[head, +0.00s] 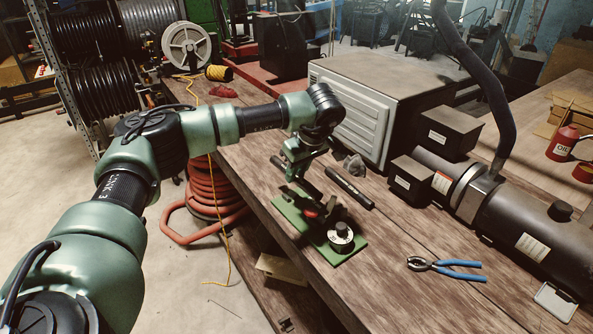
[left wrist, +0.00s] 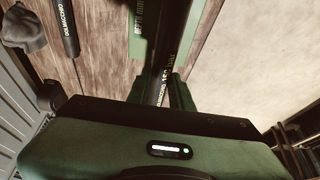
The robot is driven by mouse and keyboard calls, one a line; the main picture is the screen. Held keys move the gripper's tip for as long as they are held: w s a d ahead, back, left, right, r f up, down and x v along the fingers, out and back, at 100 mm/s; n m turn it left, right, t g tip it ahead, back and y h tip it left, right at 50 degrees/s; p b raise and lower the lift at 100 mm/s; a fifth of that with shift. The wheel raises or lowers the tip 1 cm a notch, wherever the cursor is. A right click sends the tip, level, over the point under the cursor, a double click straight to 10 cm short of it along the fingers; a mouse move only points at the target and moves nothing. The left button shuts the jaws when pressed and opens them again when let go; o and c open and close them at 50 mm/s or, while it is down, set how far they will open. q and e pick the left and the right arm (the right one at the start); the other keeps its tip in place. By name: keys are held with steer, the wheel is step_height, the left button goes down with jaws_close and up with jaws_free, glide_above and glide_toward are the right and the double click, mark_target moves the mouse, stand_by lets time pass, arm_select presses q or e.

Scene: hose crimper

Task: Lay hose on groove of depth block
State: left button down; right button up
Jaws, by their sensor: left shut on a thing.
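My left gripper (head: 297,170) is above the far-left part of the green depth block (head: 352,253), pointing down. In the left wrist view, my gripper (left wrist: 161,88) is shut on a black hose (left wrist: 160,76) with pale printed lettering. The hose runs away from the fingers, beside the green block edge (left wrist: 138,32). I cannot tell whether it touches the block. The groove is not clearly visible. The block carries dark parts, a red piece and a round silver-topped part (head: 341,235). My right gripper is not in view.
A second black hose (head: 348,187) lies on the bench right of the block; it also shows in the left wrist view (left wrist: 65,28). A grey rag (head: 355,166), blue-handled pliers (head: 446,268) and the large dark machine (head: 510,220) are nearby. The bench's left edge is close.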

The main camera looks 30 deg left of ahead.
arm_select(q)
step_height(320, 180, down, 5)
steer(key=b, duration=0.3)
steer(key=shift+r, duration=0.2)
steer(key=shift+f+b, duration=0.35)
steer(key=shift+f, duration=0.35)
steer(key=shift+f, duration=0.3)
stand_by(0.5)
stand_by(0.4)
steer(key=shift+f, duration=0.25)
stand_by(0.8)
steer(key=c, duration=1.2)
jaws_free()
